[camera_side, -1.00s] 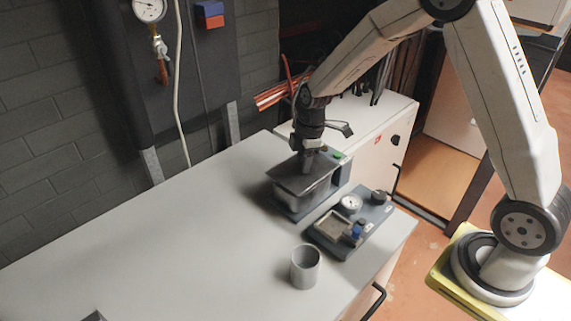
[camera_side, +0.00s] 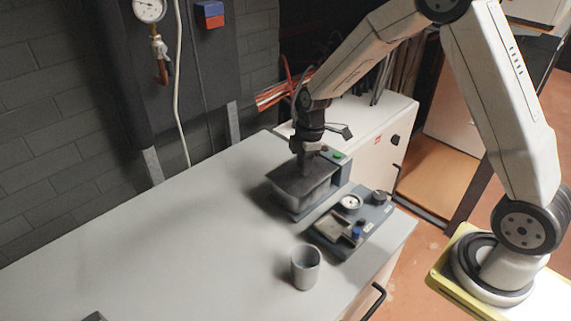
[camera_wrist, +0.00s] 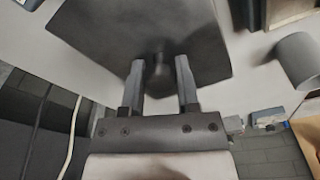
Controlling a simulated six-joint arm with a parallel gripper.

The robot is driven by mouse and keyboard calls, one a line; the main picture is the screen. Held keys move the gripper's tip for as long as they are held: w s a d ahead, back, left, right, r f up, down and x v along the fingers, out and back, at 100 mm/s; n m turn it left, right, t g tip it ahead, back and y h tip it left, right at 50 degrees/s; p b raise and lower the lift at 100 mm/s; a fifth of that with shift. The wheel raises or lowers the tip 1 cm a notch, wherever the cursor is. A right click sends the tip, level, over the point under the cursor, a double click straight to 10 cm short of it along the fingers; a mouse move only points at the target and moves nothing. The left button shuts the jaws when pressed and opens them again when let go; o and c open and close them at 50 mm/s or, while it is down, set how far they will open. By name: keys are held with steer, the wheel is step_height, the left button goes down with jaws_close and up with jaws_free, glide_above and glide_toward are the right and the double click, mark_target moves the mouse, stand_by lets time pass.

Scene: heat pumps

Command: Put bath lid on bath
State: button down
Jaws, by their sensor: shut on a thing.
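The bath lid is a dark flat plate (camera_side: 300,182) with a knob; in the wrist view the plate (camera_wrist: 140,35) fills the upper middle. My gripper (camera_side: 308,160) holds it from above, and in the wrist view the two fingers (camera_wrist: 159,72) stand on either side of the knob. The bath (camera_side: 312,202), a grey tub in a blue-grey unit with a green button, is directly under the lid. The lid covers its opening. I cannot tell whether the lid touches the rim all round.
A grey cup (camera_side: 306,268) stands in front of the bath and shows in the wrist view (camera_wrist: 298,60). A control box (camera_side: 350,225) with a gauge and knobs sits to the right of the bath. The left part of the table (camera_side: 150,245) is mostly clear.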

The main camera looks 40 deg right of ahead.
steer(key=shift+f, duration=0.4)
stand_by(0.3)
steer(key=shift+c, duration=1.3)
jaws_free()
steer(key=shift+s+d+r, duration=0.1)
steer(key=shift+d+r, duration=0.05)
steer(key=shift+r, duration=1.15)
steer(key=shift+s+d+r, duration=0.1)
steer(key=shift+d+r, duration=0.05)
steer(key=shift+r, duration=1.2)
steer(key=shift+d+r, duration=0.15)
steer(key=shift+r, duration=1.15)
steer(key=s+a+m+t, duration=0.1)
steer(key=s+m, duration=0.5)
steer(key=s, duration=0.2)
steer(key=s+a+f+m+t+h, duration=0.1)
steer(key=s+a+m, duration=0.1)
steer(key=s+m, duration=0.5)
steer(key=shift+s+f, duration=0.3)
steer(key=shift+s, duration=0.3)
